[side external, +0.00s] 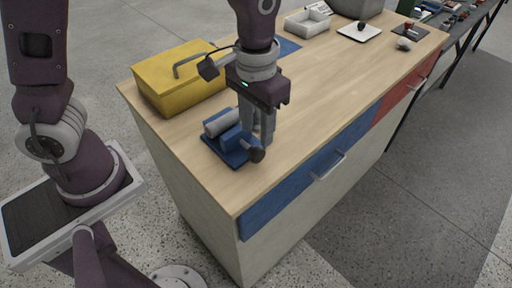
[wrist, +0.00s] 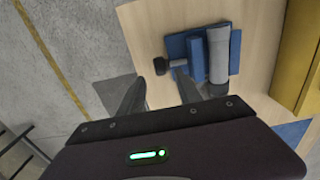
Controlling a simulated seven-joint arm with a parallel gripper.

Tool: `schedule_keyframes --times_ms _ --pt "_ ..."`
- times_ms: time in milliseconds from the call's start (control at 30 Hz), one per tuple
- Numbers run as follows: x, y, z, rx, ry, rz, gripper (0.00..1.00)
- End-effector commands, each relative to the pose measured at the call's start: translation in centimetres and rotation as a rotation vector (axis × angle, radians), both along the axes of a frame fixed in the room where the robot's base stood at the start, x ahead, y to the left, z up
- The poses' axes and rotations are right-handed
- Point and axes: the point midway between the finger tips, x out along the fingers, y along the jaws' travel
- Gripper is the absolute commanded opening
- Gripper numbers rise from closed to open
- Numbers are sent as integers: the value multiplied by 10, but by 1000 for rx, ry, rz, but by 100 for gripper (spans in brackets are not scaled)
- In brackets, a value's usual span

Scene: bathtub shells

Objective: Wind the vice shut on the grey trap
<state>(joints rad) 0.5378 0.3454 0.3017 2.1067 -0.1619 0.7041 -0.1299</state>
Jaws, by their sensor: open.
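The blue vice (side external: 233,142) stands on the wooden bench top near its front left. Its dark round handle knob (side external: 257,154) sticks out toward the front. The grey trap (side external: 221,123), a pale cylinder, lies along the vice; whether the jaws touch it I cannot tell. In the wrist view the trap (wrist: 218,55) lies across the blue vice body (wrist: 180,45), with the knob (wrist: 160,66) on a short shaft at left. My gripper (side external: 260,135) is open and empty, pointing down just above the knob. In the wrist view the knob appears between the fingertips (wrist: 159,75), apart from both.
A yellow toolbox (side external: 180,82) with a grey handle stands close behind the vice. A white tray (side external: 307,22), a white plate (side external: 359,32) and small items sit at the far end. The bench middle (side external: 335,75) is clear. The front edge lies near the knob.

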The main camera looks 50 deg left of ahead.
Motion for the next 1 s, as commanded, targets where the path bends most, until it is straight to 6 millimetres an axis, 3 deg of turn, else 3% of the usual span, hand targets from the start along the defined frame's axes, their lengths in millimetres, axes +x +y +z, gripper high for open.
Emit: schedule_keyframes --times_ms 400,700,900,1000 --pt "0 0 -68 7 8 1 41" --pt "0 0 -74 5 5 0 41" --pt "0 -1 -73 4 5 -1 4" --pt "0 -2 -73 3 4 -2 0"
